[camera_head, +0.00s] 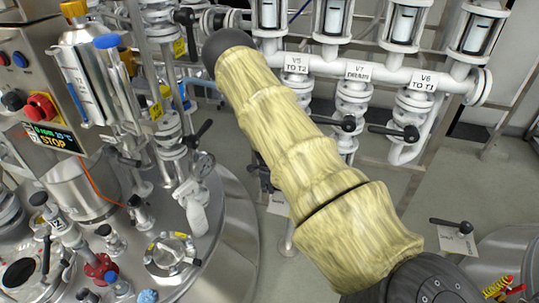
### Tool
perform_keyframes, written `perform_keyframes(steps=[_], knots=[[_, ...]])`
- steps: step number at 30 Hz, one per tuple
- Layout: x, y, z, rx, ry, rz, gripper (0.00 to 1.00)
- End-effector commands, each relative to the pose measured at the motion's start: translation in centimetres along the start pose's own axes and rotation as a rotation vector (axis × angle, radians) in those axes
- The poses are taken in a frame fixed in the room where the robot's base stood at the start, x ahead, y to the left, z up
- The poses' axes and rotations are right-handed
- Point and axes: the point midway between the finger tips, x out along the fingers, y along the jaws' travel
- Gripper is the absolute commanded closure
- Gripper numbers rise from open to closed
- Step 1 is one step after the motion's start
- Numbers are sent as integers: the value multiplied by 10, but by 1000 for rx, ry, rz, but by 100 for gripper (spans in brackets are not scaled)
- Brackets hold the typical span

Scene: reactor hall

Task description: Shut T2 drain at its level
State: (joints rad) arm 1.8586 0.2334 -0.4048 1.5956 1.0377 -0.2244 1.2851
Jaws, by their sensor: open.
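My arm, in a yellowish sleeve, crosses the middle of the head view from lower right to upper left and ends there in a dark rounded part. My gripper is not in view. No valve can be clearly read as the T2 drain. A valve labelled "V7 DRAIN" (357,71) is on the white pipework, between labels "V5 TO T2" (296,64) and "V6 TO T1" (421,82). A black lever handle (452,222) with a white tag (458,241) stands at lower right; its tag is too small to read. The sleeve hides part of the area below V5.
A steel vessel top (228,240) crowded with fittings fills the left. A control box with a red stop button (40,107) is at upper left. Black levers (393,132) stick out from the white valves. Grey floor (405,205) shows between the pipework and the lower right vessel.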

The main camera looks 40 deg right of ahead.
Motion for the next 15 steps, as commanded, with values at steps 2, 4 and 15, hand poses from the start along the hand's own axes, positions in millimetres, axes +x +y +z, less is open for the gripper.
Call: perform_keyframes(steps=[2,4,15], knots=[[0,0,0,-1,0,1,58],[-2,0,0,-1,0,1,58],[-50,0,1,-2,0,-1,58]])
